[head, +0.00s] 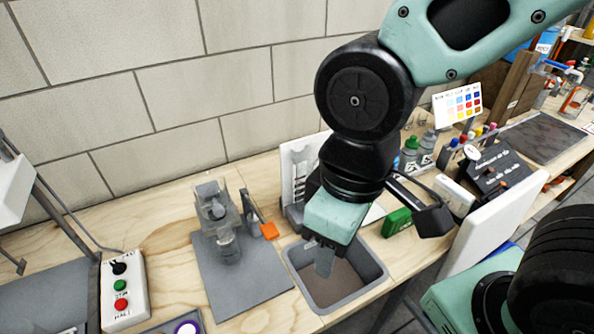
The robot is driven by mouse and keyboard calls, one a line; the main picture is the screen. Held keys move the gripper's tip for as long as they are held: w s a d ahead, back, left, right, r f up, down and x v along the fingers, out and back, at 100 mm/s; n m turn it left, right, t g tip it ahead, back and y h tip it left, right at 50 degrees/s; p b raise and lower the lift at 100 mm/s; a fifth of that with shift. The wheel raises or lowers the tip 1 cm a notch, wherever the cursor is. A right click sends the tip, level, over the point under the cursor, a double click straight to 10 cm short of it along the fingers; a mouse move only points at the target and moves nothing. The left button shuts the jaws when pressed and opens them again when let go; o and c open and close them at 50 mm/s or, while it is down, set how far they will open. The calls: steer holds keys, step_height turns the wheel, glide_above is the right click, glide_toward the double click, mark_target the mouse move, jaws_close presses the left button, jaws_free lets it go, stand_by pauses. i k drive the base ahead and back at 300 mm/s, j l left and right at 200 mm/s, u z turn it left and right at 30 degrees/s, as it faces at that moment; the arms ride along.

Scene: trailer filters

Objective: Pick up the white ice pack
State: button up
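I cannot tell for sure which thing is the white ice pack. A small white block (456,196) lies on the bench right of my arm, in front of a black control box; it could be the pack. My gripper (324,262) points down over a grey bin (366,293) with a brown bottom. One grey finger shows at the bin's opening. The other finger is hidden, so I cannot see whether the gripper is open. No held object is visible.
A clear device (225,225) stands on a grey mat (250,280) left of the bin. A green box (396,222) lies right of the bin. A black control box (495,170), bottles (410,152) and a large white panel (495,222) crowd the right side.

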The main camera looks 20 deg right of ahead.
mark_target(458, 202)
steer(key=z, duration=1.3)
steer(key=i+l, duration=0.1)
steer(key=l, duration=0.3)
steer(key=i+l, duration=0.1)
steer(key=l, duration=0.3)
steer(key=i+l, duration=0.1)
steer(key=l, duration=0.65)
steer(key=l+u, duration=0.15)
steer(key=u, duration=0.25)
steer(key=i+l+u, duration=0.1)
steer(key=u, duration=0.3)
steer(key=l+u, duration=0.2)
steer(key=u, duration=0.2)
steer(key=l+u, duration=0.15)
steer(key=u, duration=0.7)
